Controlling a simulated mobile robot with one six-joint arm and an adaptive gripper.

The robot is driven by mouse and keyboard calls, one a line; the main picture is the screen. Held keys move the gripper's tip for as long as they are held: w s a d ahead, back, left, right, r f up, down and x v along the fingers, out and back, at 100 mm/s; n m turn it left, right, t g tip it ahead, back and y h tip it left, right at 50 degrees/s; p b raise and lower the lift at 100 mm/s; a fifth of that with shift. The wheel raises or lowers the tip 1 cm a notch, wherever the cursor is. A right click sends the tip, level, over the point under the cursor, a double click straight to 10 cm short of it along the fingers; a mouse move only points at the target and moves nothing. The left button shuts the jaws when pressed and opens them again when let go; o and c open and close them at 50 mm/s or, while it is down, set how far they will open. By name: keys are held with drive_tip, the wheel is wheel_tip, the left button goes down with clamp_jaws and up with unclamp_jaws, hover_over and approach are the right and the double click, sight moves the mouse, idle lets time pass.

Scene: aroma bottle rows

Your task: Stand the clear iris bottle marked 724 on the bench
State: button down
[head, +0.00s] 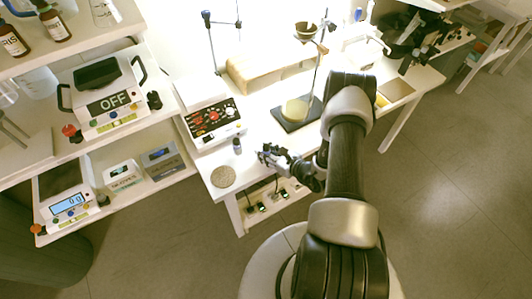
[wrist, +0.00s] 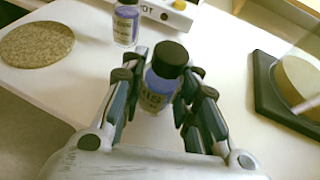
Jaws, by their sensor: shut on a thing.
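My gripper (head: 268,154) is over the front part of the white bench (head: 258,170). In the wrist view its two fingers (wrist: 166,78) are shut around a small bottle (wrist: 158,88) with a black cap and a purple-blue label. Letters ending in "IS" show on the label; no number can be read. The bottle looks roughly upright; whether its base touches the bench is hidden. A second small bottle with a similar label (wrist: 126,24) stands upright on the bench beyond the left finger. It also shows in the head view (head: 237,146), left of my gripper.
A round cork mat (head: 223,176) lies at the bench's left front corner. A white device with a red and black panel (head: 213,118) stands behind. A dark stand base (head: 297,116) with a pale round block is to the right. Shelves with scales (head: 108,101) are on the left.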

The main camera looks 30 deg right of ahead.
drive_tip(key=shift+f, duration=0.15)
drive_tip(key=c, duration=1.2)
unclamp_jaws()
